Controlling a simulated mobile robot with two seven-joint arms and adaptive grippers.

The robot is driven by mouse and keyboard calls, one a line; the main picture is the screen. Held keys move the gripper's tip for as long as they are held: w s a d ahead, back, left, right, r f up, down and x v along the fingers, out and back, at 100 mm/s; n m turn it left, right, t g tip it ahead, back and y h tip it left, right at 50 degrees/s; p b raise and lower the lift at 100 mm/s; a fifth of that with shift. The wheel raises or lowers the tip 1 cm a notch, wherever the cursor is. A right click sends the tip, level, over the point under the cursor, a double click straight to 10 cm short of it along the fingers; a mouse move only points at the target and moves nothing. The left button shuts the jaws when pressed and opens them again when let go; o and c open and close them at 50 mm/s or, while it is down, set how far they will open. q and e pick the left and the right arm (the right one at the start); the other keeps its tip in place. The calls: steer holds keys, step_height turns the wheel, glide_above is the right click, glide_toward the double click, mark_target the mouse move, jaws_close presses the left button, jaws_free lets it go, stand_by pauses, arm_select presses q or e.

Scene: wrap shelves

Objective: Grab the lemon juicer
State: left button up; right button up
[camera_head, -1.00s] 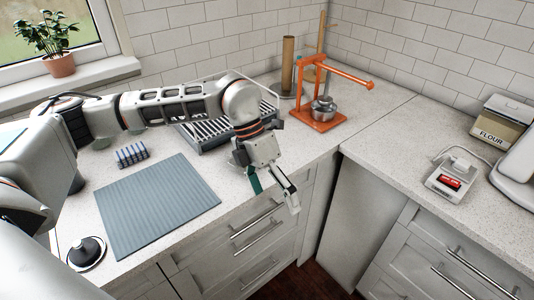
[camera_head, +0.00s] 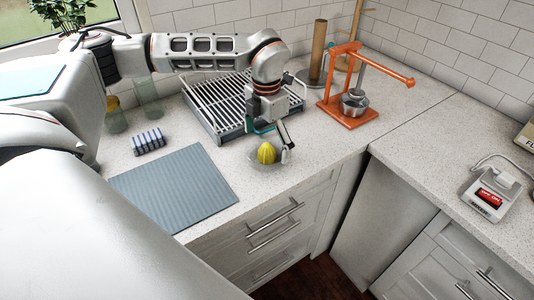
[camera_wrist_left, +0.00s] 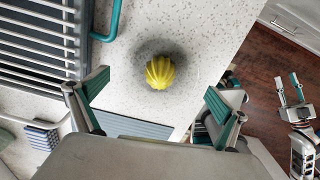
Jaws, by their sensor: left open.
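The lemon juicer (camera_head: 266,153) is a yellow ribbed dome on what looks like a clear dish, on the white counter near its front edge. In the left wrist view the yellow dome (camera_wrist_left: 160,72) shows between and ahead of the fingertips. My left gripper (camera_head: 270,142) is open and empty, pointing down just above and behind the juicer, with a finger on each side. Its teal-padded fingers also show in the left wrist view (camera_wrist_left: 157,84). My right gripper (camera_wrist_left: 289,92) shows small at the right of that view, over the floor, its fingers apart.
A metal dish rack (camera_head: 215,105) stands close behind the juicer, and a grey-blue mat (camera_head: 175,188) lies to its left. An orange press (camera_head: 349,112) stands to the right.

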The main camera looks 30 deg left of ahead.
mark_target(267, 144)
arm_select(q)
steer(key=shift+f, duration=1.55)
steer(key=shift+c, duration=0.4)
steer(key=c, duration=1.2)
steer(key=shift+o, duration=0.2)
steer(key=shift+w+r, duration=0.1)
